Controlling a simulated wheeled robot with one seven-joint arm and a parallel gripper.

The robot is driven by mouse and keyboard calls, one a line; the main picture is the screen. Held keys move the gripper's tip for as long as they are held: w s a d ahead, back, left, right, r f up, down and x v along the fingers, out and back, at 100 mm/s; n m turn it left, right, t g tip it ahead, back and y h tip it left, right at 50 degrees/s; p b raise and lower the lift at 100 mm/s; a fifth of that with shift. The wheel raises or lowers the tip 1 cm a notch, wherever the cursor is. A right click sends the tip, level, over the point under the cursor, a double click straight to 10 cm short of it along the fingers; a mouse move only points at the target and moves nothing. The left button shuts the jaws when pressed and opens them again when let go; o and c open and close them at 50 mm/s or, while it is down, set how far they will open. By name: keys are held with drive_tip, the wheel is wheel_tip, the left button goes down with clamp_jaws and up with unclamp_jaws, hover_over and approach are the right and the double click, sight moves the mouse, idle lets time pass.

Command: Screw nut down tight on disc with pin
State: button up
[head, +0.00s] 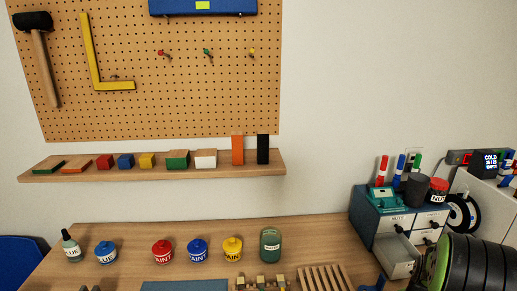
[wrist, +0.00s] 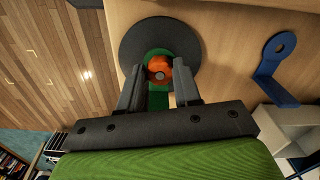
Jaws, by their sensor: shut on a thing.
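In the wrist view an orange nut (wrist: 159,63) sits at the middle of a green part, over a large dark round disc (wrist: 135,42) on a wooden surface. A small grey round tip, which looks like the pin (wrist: 158,75), shows in the nut's centre. My gripper (wrist: 159,69) has one finger on each side of the nut and is shut on it. The fingers hide parts of the disc's near side. Whether the nut touches the disc cannot be seen from this angle. In the head view I do not see the nut, the disc or the fingertips.
A blue bracket with a round hole (wrist: 277,47) is right of the disc. In the head view, paint and glue pots (head: 197,251) line the bench back. A small drawer cabinet (head: 375,216) with an open drawer stands at right. A shelf of blocks (head: 150,165) hangs above.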

drive_tip(key=m, duration=0.6)
drive_tip(key=shift+m, duration=0.3)
drive_tip(key=m, duration=0.7)
drive_tip(key=o, duration=0.5)
